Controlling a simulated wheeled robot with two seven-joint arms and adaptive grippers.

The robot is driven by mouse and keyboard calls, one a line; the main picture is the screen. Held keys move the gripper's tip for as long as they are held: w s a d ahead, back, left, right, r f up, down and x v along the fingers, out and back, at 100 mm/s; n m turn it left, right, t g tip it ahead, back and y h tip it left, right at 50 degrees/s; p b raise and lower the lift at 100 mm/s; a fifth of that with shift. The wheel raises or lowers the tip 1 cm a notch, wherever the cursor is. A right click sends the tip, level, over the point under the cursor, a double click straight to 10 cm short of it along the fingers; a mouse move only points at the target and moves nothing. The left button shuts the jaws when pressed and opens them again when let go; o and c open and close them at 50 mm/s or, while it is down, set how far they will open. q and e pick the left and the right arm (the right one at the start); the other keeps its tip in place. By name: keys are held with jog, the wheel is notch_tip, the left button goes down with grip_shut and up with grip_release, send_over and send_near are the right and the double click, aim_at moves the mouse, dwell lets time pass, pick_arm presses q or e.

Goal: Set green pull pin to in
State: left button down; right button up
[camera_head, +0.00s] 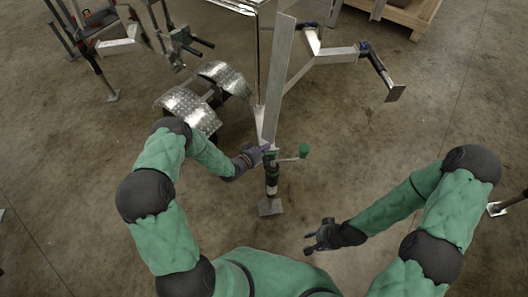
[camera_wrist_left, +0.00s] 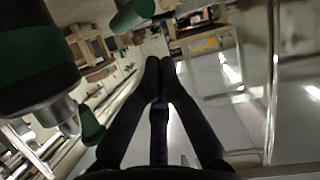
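A trailer jack (camera_head: 271,178) stands on its foot plate at the tip of the trailer's aluminium tongue (camera_head: 279,80). A crank with a green knob (camera_head: 304,151) sticks out to its right. In the left wrist view, a small green piece (camera_wrist_left: 92,125), possibly the pull pin, sits beside a dark green cylinder with a silver end (camera_wrist_left: 35,45). I cannot tell whether the pin is in or out. My left gripper (camera_head: 265,148) is at the jack's top; its fingertips (camera_wrist_left: 161,64) are together with nothing visible between. My right gripper (camera_head: 314,236) is open and empty, above the floor.
A second green part (camera_wrist_left: 133,15) shows at the top of the left wrist view. Silver tread-plate fenders (camera_head: 195,105) lie left of the tongue. Another trailer frame (camera_head: 335,52) stands at the upper right, near a wooden crate (camera_head: 405,12). The floor on the right is mostly clear.

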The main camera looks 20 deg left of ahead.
pick_arm(q)
jog(key=r+p+v, duration=0.1)
jog(key=p+v, duration=0.2)
jog(key=v, duration=0.7)
jog(key=shift+p, duration=0.4)
jog(key=shift+w, duration=0.1)
jog(key=s+d+n+g, duration=0.1)
jog(key=s+d+g, duration=0.3)
jog(key=s, duration=0.3)
jog(key=s+d+f+n+g+y+p, duration=0.1)
jog(key=s+d+n+g, duration=0.1)
jog(key=s, duration=0.6)
jog(key=s+d+n+g+p, duration=0.1)
jog(key=s+d+n+g, duration=0.1)
jog(key=s+d+g, duration=0.3)
jog(key=s+g, duration=0.1)
jog(key=s, duration=0.2)
jog(key=shift+s+d+f, duration=0.2)
jog(key=shift+s+d, duration=0.05)
jog(key=shift+d, duration=0.05)
